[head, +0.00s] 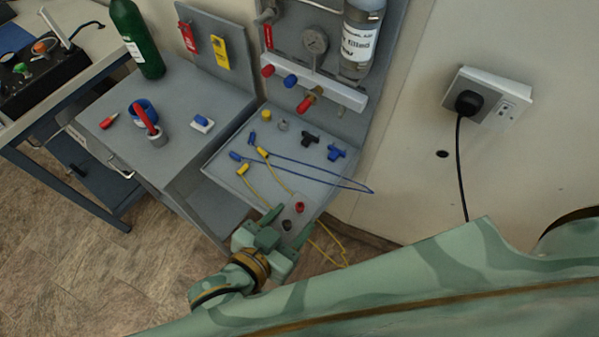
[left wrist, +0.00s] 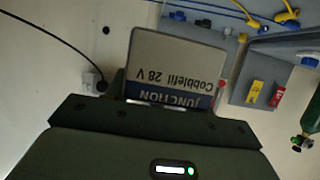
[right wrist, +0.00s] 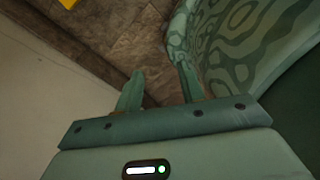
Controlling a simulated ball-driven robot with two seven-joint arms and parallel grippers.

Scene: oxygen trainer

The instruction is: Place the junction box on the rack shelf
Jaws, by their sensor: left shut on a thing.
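The junction box (head: 296,212) is a small grey box with a red and a dark terminal on top. In the left wrist view the box (left wrist: 172,62) shows a blue "JUNCTION" label and "Cobblefil 28 V", upside down. My left gripper (head: 277,230) is shut on it at the front right corner of the grey rack shelf (head: 225,160). I cannot tell whether the box touches the shelf. My right gripper (right wrist: 160,85) is open, with nothing between its fingers, away from the rack.
Blue, yellow and black connectors and looped blue and yellow leads (head: 300,165) lie on the shelf. A gauge (head: 315,42) and cylinder (head: 360,40) are above it. A grey bench (head: 180,95) stands left, with a green bottle (head: 137,40). A wall socket (head: 490,95) is right.

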